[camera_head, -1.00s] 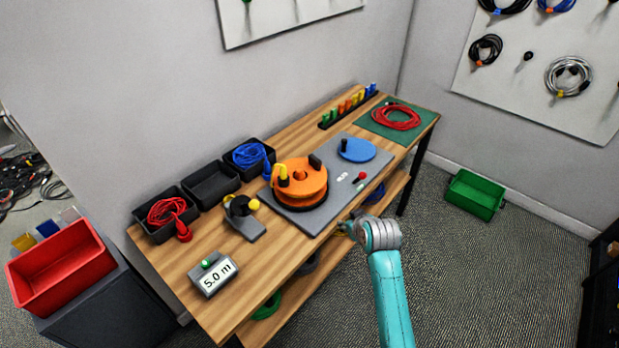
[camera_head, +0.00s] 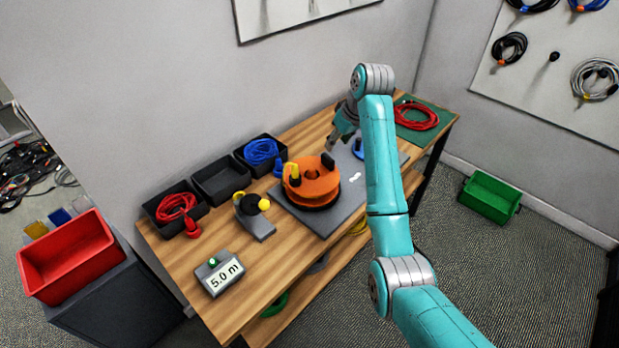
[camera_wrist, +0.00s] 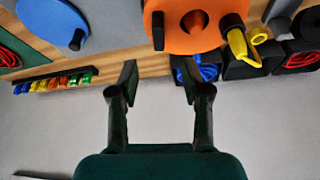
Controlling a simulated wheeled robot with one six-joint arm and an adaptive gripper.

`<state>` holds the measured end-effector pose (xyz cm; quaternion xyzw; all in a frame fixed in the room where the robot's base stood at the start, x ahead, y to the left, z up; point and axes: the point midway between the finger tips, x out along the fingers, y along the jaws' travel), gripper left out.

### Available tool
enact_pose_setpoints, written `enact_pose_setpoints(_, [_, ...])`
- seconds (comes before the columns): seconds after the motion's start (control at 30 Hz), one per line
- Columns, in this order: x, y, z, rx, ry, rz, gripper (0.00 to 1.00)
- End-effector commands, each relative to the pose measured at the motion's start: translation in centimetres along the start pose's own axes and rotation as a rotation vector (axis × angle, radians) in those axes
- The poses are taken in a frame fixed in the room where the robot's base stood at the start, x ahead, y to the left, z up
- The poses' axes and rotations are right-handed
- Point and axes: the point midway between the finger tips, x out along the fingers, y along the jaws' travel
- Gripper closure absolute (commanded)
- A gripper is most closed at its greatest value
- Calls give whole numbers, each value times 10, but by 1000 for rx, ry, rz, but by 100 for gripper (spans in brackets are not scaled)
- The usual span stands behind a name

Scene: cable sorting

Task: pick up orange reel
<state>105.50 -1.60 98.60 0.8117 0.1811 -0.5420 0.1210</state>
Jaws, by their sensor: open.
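The orange reel (camera_head: 313,182) lies flat on a grey plate on the wooden table, with a yellow piece and a black knob on top. In the wrist view the orange reel (camera_wrist: 190,25) is at the top, partly cut off by the picture edge. My gripper (camera_head: 332,143) is above the table just behind the reel, apart from it. In the wrist view my gripper (camera_wrist: 160,75) has its two dark fingers spread, with nothing between them.
The blue disc (camera_wrist: 55,20) is beside the reel, partly behind my arm in the head view. Black bins (camera_head: 221,180) line the wall side. A length display (camera_head: 219,273) stands at the front. A green mat (camera_head: 418,134) with a red cable lies at the far end.

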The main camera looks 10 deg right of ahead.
Motion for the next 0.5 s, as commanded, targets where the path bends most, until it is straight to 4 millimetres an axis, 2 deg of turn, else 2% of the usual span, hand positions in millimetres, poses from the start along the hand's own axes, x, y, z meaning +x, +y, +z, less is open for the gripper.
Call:
enact_pose_setpoints(0.3, [44,0,0,1,-4,-1,52])
enact_pose_setpoints(0.5, [56,0,0,1,-2,-1,52])
